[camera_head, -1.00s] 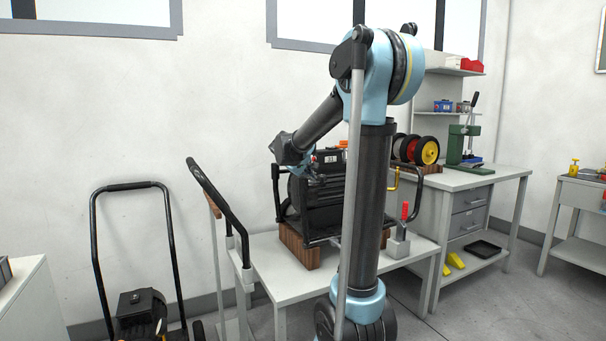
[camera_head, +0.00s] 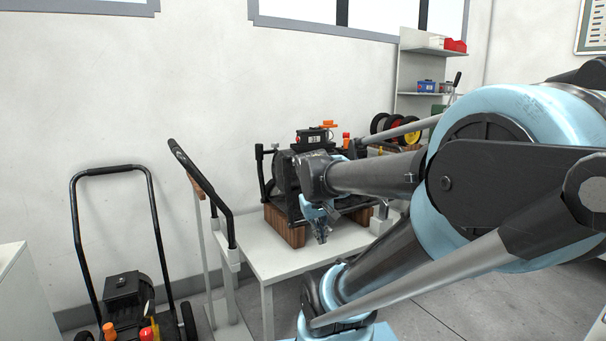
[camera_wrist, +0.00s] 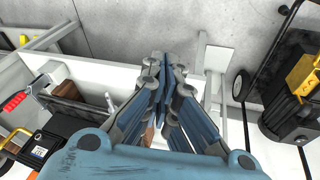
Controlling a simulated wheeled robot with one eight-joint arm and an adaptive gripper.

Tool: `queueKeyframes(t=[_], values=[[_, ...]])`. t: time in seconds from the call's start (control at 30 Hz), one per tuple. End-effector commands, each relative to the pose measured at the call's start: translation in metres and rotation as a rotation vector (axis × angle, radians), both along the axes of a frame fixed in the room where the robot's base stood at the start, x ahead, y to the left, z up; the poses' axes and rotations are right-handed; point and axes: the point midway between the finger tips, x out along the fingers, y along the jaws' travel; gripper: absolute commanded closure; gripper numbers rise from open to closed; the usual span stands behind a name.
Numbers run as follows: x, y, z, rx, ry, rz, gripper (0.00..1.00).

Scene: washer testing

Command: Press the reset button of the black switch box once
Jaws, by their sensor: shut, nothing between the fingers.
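The black switch box (camera_head: 311,137) sits on top of the black machine on the table, with a small red part and a pale label on its front. In the wrist view a black box with a pale label, likely the same one, shows at the lower left (camera_wrist: 58,134), partly cut off. I cannot make out the reset button. My gripper (camera_head: 322,240) is shut and empty, pointing down in front of the machine, lower than the box and apart from it. It also shows in the wrist view (camera_wrist: 163,60). My arm hides part of the machine.
The machine rests on wooden blocks (camera_head: 285,226) on a white table (camera_head: 290,263). A red-handled clamp (camera_wrist: 14,102) stands beside it. A cart with a black handle (camera_head: 205,190) is left of the table. Another wheeled black machine (camera_head: 128,290) stands further left.

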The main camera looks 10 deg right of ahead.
Motion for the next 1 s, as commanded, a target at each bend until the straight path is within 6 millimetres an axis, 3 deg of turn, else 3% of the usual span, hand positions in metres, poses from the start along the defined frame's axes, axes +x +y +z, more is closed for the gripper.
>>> queueKeyframes(t=[0.1,0.2,0.4,1.0], values=[[-0.037,0.01,-0.027,0.07,0.035,-0.027,1.0],[-0.06,0.018,-0.044,0.122,0.06,-0.044,1.0],[-0.085,0.03,-0.063,0.18,0.088,-0.058,1.0],[-0.088,0.032,-0.066,0.189,0.094,-0.061,1.0]])
